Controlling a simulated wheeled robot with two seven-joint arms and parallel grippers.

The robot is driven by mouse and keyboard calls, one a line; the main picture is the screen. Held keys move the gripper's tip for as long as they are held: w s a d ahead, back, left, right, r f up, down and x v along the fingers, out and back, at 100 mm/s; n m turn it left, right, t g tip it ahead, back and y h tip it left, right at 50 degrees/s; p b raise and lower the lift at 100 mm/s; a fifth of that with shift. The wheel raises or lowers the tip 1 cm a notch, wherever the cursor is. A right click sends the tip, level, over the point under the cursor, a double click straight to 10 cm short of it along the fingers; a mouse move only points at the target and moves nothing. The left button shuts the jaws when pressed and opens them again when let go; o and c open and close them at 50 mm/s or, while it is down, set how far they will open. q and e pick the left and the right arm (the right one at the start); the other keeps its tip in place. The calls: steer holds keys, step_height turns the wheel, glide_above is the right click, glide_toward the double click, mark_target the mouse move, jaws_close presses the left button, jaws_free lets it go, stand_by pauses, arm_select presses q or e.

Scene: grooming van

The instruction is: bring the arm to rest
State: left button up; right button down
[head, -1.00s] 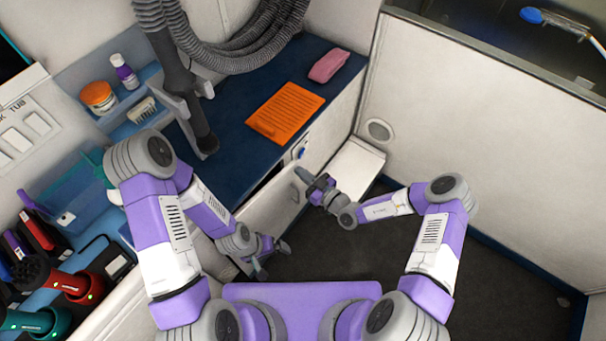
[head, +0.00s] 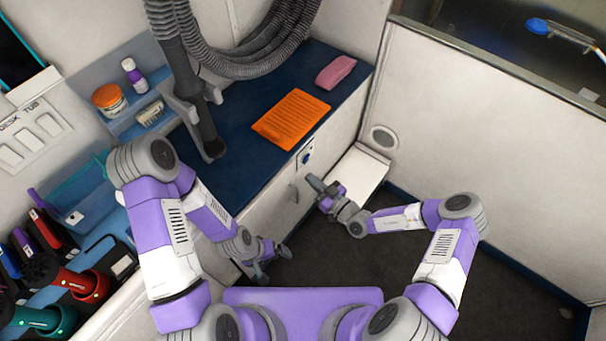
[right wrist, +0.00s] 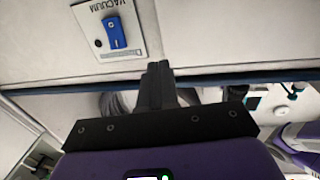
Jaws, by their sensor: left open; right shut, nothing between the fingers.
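My right gripper (head: 314,183) is shut and empty. It is in front of the white cabinet front (head: 270,217), close to its grey handle (head: 293,193); I cannot tell whether it touches it. In the right wrist view the closed fingers (right wrist: 158,84) point toward a pale panel, with nothing between them. My left gripper (head: 274,257) is open and empty, low beside the cabinet, nearer to my body. Both arms are bent in front of me.
A blue vacuum switch (right wrist: 115,32) is on the panel ahead of the right gripper. The blue counter (head: 235,165) holds an orange sheet (head: 291,118) and a pink item (head: 335,72). A white box (head: 358,172) stands behind the right gripper. Dark floor (head: 390,270) is clear.

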steer(key=d+p+v, duration=0.1)
steer(key=v, duration=0.7)
steer(key=shift+d, duration=0.2)
steer(key=shift+w, duration=0.1)
steer(key=s+a+n+g+y, duration=0.2)
steer(key=s+a+n+g, duration=0.7)
steer(key=n, duration=0.7)
steer(key=s+d+f+n+g+h, duration=0.1)
steer(key=s+f+n+g+h, duration=0.15)
steer(key=s+n, duration=0.35)
steer(key=s+d+f+n+g+h, duration=0.1)
steer(key=s+n+g, duration=0.3)
steer(key=n, duration=0.5)
steer(key=d+n+t+h, duration=0.1)
steer(key=d+n+h, duration=0.2)
steer(key=n, duration=1.1)
steer(key=w+d+n+t+h+p, duration=0.1)
steer(key=d+n+t+h, duration=0.1)
steer(key=n, duration=1.3)
steer(key=shift+d+n+h, duration=0.3)
steer(key=shift+d+h, duration=0.4)
steer(key=shift+h, duration=0.25)
steer(key=shift+f, duration=0.1)
